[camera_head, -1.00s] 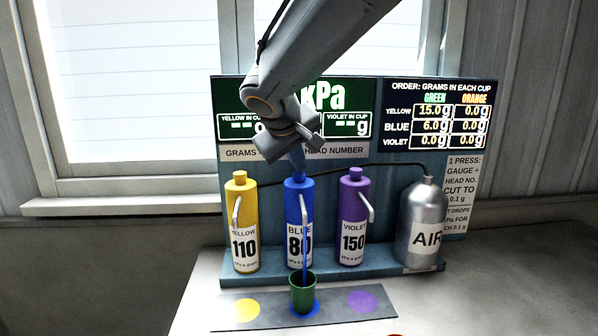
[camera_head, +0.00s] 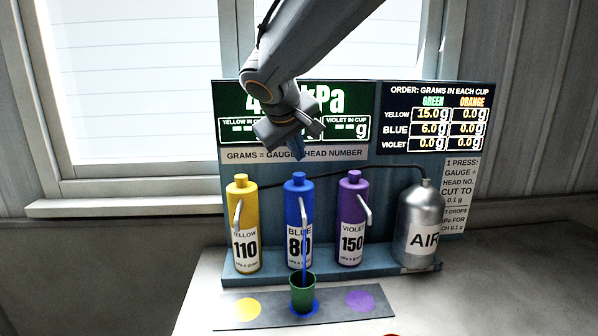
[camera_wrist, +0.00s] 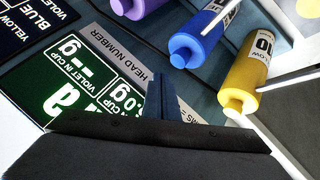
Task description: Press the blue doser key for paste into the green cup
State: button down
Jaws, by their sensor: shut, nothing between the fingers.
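The blue doser (camera_head: 297,215) stands between the yellow and violet ones, labelled BLUE 80, with a round blue key (camera_head: 298,175) on top. The key also shows in the wrist view (camera_wrist: 179,60). My gripper (camera_head: 299,153) is shut and empty, a little above the blue key and apart from it. In the wrist view my gripper (camera_wrist: 163,88) points toward the dosers. The green cup (camera_head: 303,292) stands upright on the blue spot of the grey mat (camera_head: 270,318). A thin blue stream runs from the blue doser's spout down into the cup.
The yellow doser (camera_head: 244,225) labelled 110 and violet doser (camera_head: 352,222) labelled 150 stand on either side. A grey AIR tank (camera_head: 421,222) stands at right. The order board (camera_head: 436,117) reads green: yellow 15.0, blue 6.0, violet 0.0. My arm partly covers the gauge (camera_head: 335,100).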

aim_at(298, 176)
jog(key=shift+r+p, duration=0.9)
jog(key=shift+r, duration=0.8)
